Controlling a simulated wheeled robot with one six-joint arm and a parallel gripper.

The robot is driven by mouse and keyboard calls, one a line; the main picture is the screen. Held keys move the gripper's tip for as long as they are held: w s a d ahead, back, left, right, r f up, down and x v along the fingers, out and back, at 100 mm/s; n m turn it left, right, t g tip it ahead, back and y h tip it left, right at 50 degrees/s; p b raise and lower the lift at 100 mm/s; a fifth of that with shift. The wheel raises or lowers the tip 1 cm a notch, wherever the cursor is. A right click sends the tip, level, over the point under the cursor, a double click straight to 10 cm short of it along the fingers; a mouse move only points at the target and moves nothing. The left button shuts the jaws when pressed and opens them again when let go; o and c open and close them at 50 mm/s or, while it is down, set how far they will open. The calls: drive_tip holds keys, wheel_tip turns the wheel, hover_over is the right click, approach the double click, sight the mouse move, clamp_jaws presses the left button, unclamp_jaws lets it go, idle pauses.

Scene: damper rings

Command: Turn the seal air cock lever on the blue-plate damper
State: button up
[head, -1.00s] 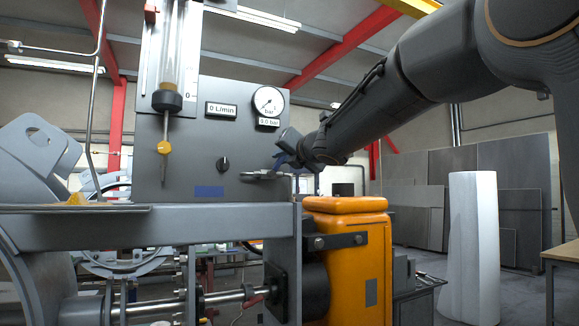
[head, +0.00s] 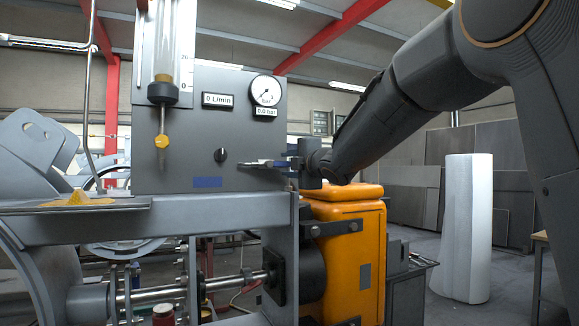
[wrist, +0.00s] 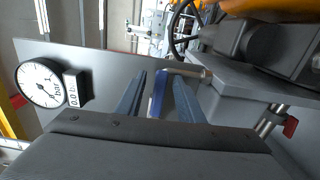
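The blue plate (head: 207,182) is a small label low on the grey panel in the head view. A small metal cock (head: 250,164) sits near the panel's lower right edge. My gripper (head: 278,163) reaches it from the right; its fingers are small and hard to separate there. In the wrist view, my gripper (wrist: 158,95) is open, with its two blue-grey fingers either side of a blue lever (wrist: 158,92). Gaps show between lever and fingers. A pale cylindrical stub (wrist: 187,72) meets the lever's far end. The lever's near end is hidden by my gripper body.
A gauge (head: 265,90), a black knob (head: 220,154) and a flow tube (head: 163,45) with a yellow-knobbed fitting (head: 161,142) are on the panel. A grey ledge (head: 225,206) runs below. An orange housing (head: 345,250) stands under my wrist.

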drive_tip(key=shift+s, duration=0.1)
drive_tip(key=shift+v, duration=0.95)
drive_tip(key=v, duration=0.6)
idle(0.4)
